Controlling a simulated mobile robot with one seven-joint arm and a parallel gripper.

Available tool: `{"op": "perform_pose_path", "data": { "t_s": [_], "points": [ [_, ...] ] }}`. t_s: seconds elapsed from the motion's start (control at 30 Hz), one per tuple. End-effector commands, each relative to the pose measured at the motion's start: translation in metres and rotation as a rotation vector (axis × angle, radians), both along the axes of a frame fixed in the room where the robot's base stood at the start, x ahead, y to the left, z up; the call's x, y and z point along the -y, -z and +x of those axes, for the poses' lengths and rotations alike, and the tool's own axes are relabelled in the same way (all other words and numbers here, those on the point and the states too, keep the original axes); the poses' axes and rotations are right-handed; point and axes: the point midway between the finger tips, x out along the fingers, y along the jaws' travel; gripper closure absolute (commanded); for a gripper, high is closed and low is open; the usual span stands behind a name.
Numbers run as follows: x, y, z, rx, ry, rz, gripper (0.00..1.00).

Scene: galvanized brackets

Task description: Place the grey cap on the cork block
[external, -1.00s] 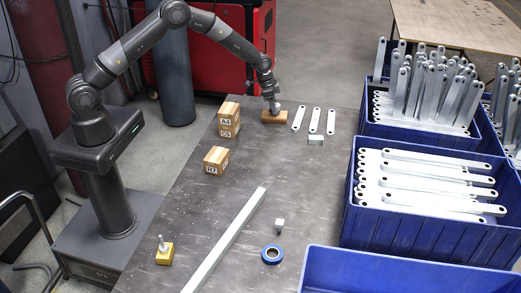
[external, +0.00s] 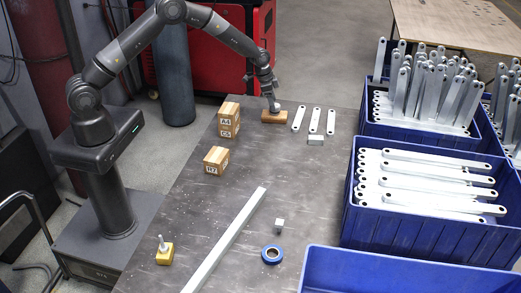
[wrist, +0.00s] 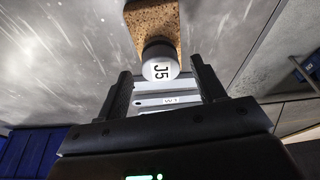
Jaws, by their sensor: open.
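The cork block (external: 274,117) lies near the far edge of the workbench. The wrist view shows its speckled brown top (wrist: 152,27). The grey cap (wrist: 160,63), with a white "J5" label, is at one end of the block and appears to sit on it. In the external view the cap (external: 275,108) is a small grey shape at the block's top. My gripper (external: 273,95) is just above the cap. In the wrist view my gripper's two dark fingers (wrist: 160,80) are apart, with gaps on both sides of the cap.
Flat metal brackets (external: 315,121) and a small metal block (external: 316,140) lie right of the cork. Labelled wooden blocks (external: 229,112) stand to the left. A long metal bar (external: 226,243) crosses the bench. Blue bins (external: 345,222) line the right side.

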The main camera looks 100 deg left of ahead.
Motion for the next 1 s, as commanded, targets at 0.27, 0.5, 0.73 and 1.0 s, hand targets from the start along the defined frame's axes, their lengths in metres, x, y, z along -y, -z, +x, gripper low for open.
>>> {"op": "perform_pose_path", "data": {
  "t_s": [0.27, 0.5, 0.73, 1.0],
  "points": [
    [0.002, -0.058, -0.015, 0.003, -0.001, 0.002, 0.37],
    [0.004, -0.087, -0.023, 0.001, 0.000, 0.000, 0.37],
    [0.005, -0.091, -0.025, -0.001, 0.000, -0.001, 0.37],
    [0.026, -0.115, -0.022, 0.005, 0.014, 0.011, 0.37]
  ]
}}
